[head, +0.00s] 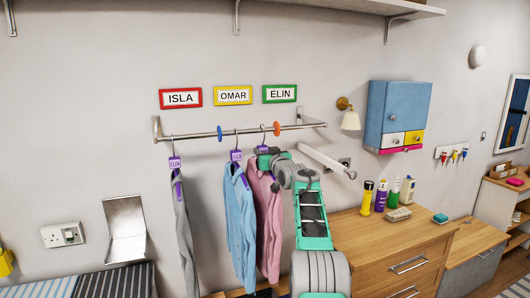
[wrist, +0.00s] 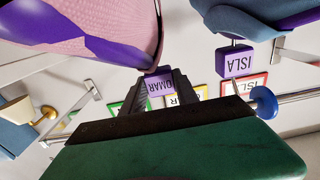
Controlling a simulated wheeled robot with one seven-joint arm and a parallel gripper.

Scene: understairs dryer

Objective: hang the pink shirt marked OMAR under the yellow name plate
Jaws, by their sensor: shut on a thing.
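The pink shirt (head: 268,200) hangs upright below my gripper (head: 266,154). In the wrist view my gripper (wrist: 155,84) is shut on its purple OMAR tag (wrist: 158,86), and pink cloth (wrist: 90,30) fills the upper left. Its hook shows at the rail (head: 300,128), left of the orange disc; I cannot tell whether it bears on the rail. The yellow OMAR plate (head: 233,95) is on the wall, up and left of the pink shirt. A blue shirt (head: 239,215), tagged ISLA (wrist: 236,62), hangs under that plate.
A grey shirt (head: 182,240) tagged ELIN hangs under the red ISLA plate (head: 181,97). The green ELIN plate (head: 280,93) is at right. A blue disc (head: 220,132) and an orange disc (head: 276,128) divide the rail. The rail's right end is bare.

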